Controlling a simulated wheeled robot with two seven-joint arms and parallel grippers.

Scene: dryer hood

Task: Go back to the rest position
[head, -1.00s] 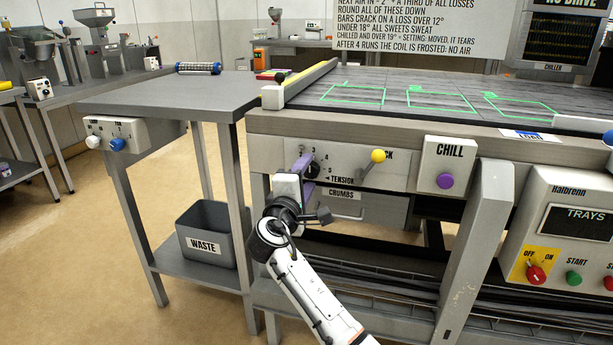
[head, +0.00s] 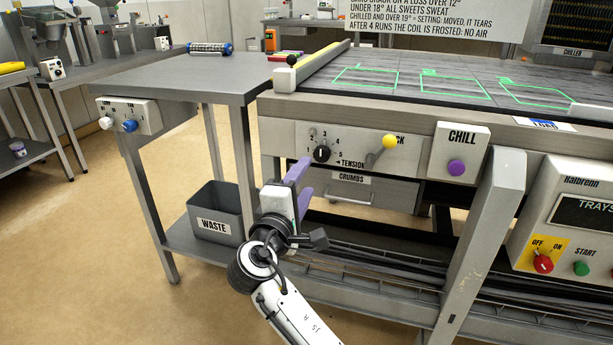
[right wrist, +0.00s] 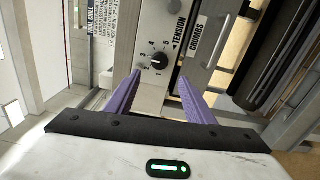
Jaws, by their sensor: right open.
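My right gripper (head: 303,184) is in front of the machine's lower front, below and left of the tension knob. Its purple fingers are apart with nothing between them; they also show in the right wrist view (right wrist: 158,88). The black tension knob (head: 321,154) sits on a grey panel with numbers around it and is clear of the fingers. In the right wrist view the knob (right wrist: 159,60) appears beyond the fingertips. My left gripper is not in view.
A grey side table (head: 180,76) stands at left with a waste bin (head: 214,212) on its lower shelf. The crumbs drawer (head: 350,192), yellow-knobbed lever (head: 389,142) and chill box (head: 459,152) are to the right of the gripper. Floor at lower left is clear.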

